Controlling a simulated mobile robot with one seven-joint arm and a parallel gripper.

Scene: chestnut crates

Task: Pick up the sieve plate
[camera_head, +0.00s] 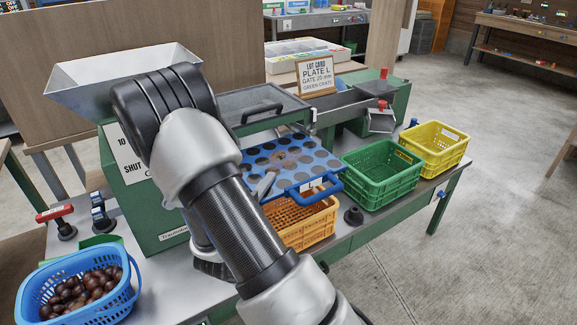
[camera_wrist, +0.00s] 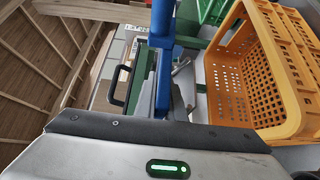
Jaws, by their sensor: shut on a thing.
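The sieve plate (camera_head: 268,158) is blue with round holes and a blue front handle bar. It lies roughly level above the orange crate, in front of the green machine, in the head view. In the wrist view it shows edge-on as a blue upright strip (camera_wrist: 164,42). My gripper (camera_head: 264,186) is shut on the sieve plate at its near left edge. My forearm hides part of the machine. I cannot tell whether the plate's far edge still rests in the machine.
An orange crate (camera_head: 304,232) stands below the plate, with green (camera_head: 377,198) and yellow (camera_head: 452,152) crates to its right. A blue basket (camera_head: 128,290) of chestnuts stands at lower left. A lot card (camera_head: 316,75) reads Plate L, gate 20 mm, green crate. Open floor lies right.

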